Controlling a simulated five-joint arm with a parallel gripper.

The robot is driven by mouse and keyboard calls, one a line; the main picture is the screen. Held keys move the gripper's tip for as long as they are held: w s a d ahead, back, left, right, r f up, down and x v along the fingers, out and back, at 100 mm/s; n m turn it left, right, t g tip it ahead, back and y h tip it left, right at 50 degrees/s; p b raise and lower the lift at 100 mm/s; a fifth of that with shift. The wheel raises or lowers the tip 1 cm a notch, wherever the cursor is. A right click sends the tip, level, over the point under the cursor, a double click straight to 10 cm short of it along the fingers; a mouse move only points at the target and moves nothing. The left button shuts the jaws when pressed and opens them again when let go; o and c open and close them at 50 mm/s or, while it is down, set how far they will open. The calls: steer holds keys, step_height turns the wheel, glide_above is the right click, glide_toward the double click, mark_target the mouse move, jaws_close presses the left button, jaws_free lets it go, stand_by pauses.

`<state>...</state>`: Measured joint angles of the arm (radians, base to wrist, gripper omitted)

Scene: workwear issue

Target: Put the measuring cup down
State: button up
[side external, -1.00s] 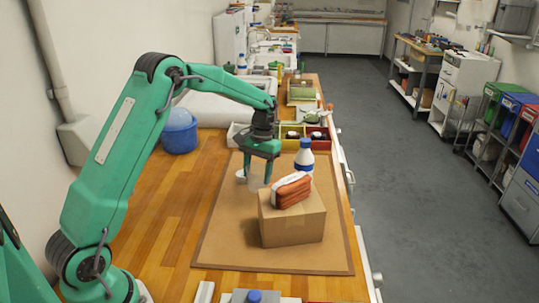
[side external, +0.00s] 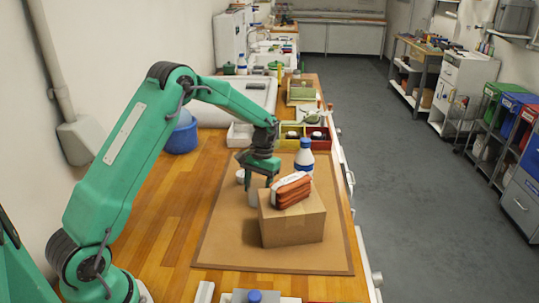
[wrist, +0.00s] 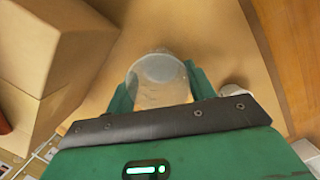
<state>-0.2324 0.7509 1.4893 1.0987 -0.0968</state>
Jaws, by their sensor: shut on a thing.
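My gripper (side external: 258,184) is low over the brown mat, behind and left of the cardboard box in the side view. It is shut on the clear measuring cup (wrist: 158,82), which sits between the fingers in the wrist view. In the side view the cup (side external: 254,198) shows only as a pale shape below the fingers, partly hidden by them. I cannot tell whether its base touches the mat (side external: 215,235).
The cardboard box (side external: 292,228) with an orange-brown bundle (side external: 291,190) on top stands close to my gripper. A white bottle with a blue cap (side external: 304,157) is behind it. A small white cup (side external: 240,176) stands close by on the left. The mat's front left is clear.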

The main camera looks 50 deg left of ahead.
mark_target(262, 187)
steer(key=shift+f, duration=0.1)
steer(key=o, duration=1.1)
steer(key=shift+c, duration=0.2)
step_height(262, 187, up, 12)
steer(key=w, duration=0.2)
steer(key=shift+w+a, duration=0.15)
steer(key=shift+a, duration=0.1)
